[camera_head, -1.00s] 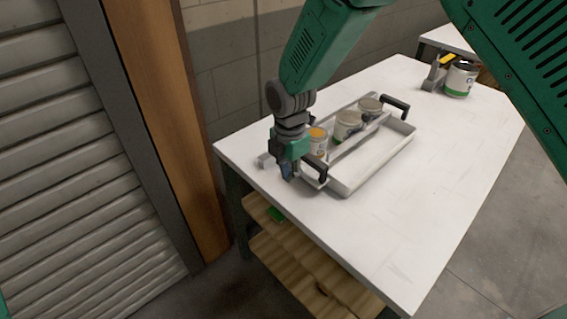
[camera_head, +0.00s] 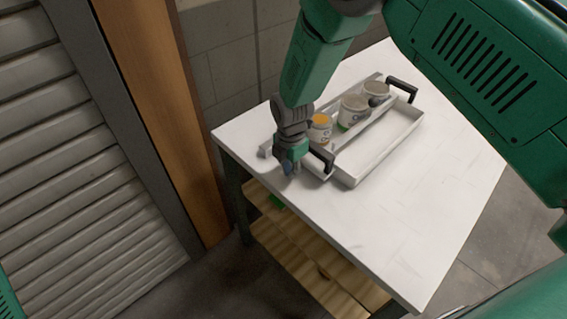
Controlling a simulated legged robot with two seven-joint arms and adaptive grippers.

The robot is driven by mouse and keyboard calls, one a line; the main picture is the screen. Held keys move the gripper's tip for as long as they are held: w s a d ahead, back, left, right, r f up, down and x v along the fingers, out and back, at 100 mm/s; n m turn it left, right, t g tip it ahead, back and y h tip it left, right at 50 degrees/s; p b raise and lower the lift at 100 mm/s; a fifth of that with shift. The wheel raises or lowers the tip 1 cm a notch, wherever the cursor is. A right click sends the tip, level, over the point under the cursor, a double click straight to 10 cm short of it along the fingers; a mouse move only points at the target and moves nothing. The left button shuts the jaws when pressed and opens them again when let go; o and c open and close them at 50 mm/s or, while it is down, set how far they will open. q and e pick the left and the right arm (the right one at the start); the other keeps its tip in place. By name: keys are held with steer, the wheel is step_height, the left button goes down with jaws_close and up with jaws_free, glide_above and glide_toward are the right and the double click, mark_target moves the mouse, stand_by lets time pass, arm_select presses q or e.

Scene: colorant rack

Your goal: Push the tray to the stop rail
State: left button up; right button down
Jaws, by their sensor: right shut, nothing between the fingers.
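The white tray (camera_head: 366,164) lies on the white table, with a black handle (camera_head: 323,156) at its near left end and another (camera_head: 402,88) at its far end. Three cans stand in its back section: one with orange contents (camera_head: 319,128), a middle one (camera_head: 352,111) and a far one (camera_head: 376,91). A short grey piece (camera_head: 265,149), possibly the stop rail, shows at the left, partly hidden behind my gripper. My right gripper (camera_head: 291,167) is shut and empty, pointing down just left of the near handle. I cannot tell whether it touches the tray. My left gripper is out of view.
The white table (camera_head: 400,230) is clear in front of the tray. Wooden shelves (camera_head: 300,255) sit below it. A wooden post (camera_head: 150,120) and a grey shutter (camera_head: 60,150) stand at the left, with a block wall behind.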

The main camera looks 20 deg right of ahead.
steer(key=shift+w+d, duration=0.2)
steer(key=shift+d, duration=0.45)
steer(key=shift+w+d, duration=0.15)
steer(key=shift+d, duration=0.5)
steer(key=shift+a, duration=0.15)
